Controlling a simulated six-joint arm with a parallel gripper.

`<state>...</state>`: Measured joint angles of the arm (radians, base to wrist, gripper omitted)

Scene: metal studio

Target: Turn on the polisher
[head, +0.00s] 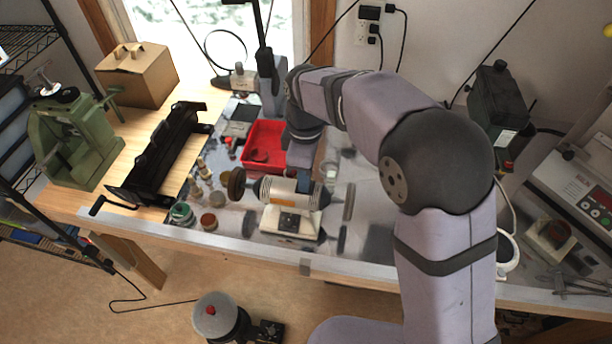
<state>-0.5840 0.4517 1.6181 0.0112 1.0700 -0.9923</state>
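The polisher (281,193) stands near the front edge of the workbench, left of my arm. It has a pale cylindrical motor lying sideways, a dark round wheel (236,184) at its left end and a light base (286,234). A dark switch plate (288,220) is on the front of the base. The switch's position is too small to tell. My gripper (303,177) is just above and behind the motor, pointing down. Its fingers are not clear, so I cannot tell whether they touch the motor or how far apart they are.
A red tray (262,146) lies behind the polisher. Small jars (208,221) and polishing bits stand to its left. A black machine (160,155), a green machine (75,138) and a cardboard box (137,75) are farther left. The bench's front edge (230,244) is close to the polisher.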

